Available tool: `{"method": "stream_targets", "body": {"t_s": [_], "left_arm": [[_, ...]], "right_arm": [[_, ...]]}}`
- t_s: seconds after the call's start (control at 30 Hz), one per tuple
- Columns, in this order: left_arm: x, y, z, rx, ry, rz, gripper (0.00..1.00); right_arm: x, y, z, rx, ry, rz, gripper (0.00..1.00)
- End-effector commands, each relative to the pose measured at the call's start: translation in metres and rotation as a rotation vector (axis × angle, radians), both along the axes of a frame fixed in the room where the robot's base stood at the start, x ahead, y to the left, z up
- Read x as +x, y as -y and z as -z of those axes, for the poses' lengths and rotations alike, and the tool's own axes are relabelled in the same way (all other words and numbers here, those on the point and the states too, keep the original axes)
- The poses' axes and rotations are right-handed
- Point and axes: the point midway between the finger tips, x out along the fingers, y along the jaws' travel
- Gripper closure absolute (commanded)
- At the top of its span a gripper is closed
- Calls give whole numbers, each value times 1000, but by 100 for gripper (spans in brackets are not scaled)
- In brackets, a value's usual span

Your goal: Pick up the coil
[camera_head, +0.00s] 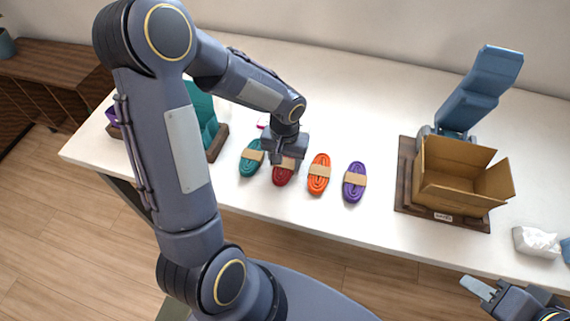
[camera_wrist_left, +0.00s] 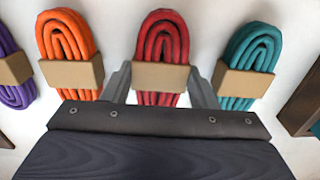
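Four coils with tan paper bands lie in a row on the white table: teal (camera_head: 251,158), red (camera_head: 281,178), orange (camera_head: 319,174) and purple (camera_head: 355,182). My left gripper (camera_head: 284,160) is over the red coil and hides part of it. In the left wrist view the red coil (camera_wrist_left: 161,40) lies between the two spread fingers (camera_wrist_left: 161,88), one on each side of its band. The orange coil (camera_wrist_left: 68,40) and teal coil (camera_wrist_left: 250,50) lie outside the fingers. My right gripper (camera_head: 484,291) is at the lower right, away from the coils; its opening is unclear.
An open cardboard box (camera_head: 455,188) stands on a brown wooden base at the right, with a blue jointed device (camera_head: 478,90) behind it. A white tissue pack (camera_head: 536,241) lies near the right front edge. A teal object (camera_head: 204,115) stands left of the coils, partly behind my arm.

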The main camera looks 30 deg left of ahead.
Motion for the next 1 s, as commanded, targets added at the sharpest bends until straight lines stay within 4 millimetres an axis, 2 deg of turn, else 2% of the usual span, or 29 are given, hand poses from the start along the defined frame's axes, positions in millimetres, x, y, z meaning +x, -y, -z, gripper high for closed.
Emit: {"method": "stream_targets", "body": {"t_s": [0.03, 0.1, 0.37, 0.53, 0.67, 0.77, 0.93, 1.0], "left_arm": [[0, 0, 0, 0, 0, 0, 65], [0, 0, 0, 0, 0, 0, 74], [0, 0, -2, 0, 1, 0, 74], [1, 0, -13, 0, 4, -1, 74], [1, 0, -33, 1, 7, -1, 74], [-9, 12, -50, 0, 8, 6, 74], [-32, 36, -90, -1, 9, 5, 74], [-46, 49, -98, 0, 7, 8, 74]], "right_arm": [[0, 0, 0, 0, 0, 0, 64], [0, 0, 0, 0, 0, 0, 64], [0, 0, 0, 0, 0, 0, 64], [0, 0, -1, 0, 0, 0, 64], [0, 0, -3, 0, 0, 0, 64], [0, 0, 0, 0, 0, 0, 64], [0, 0, 1, 0, 0, 0, 64], [0, 0, 5, 0, 0, 0, 64]]}}
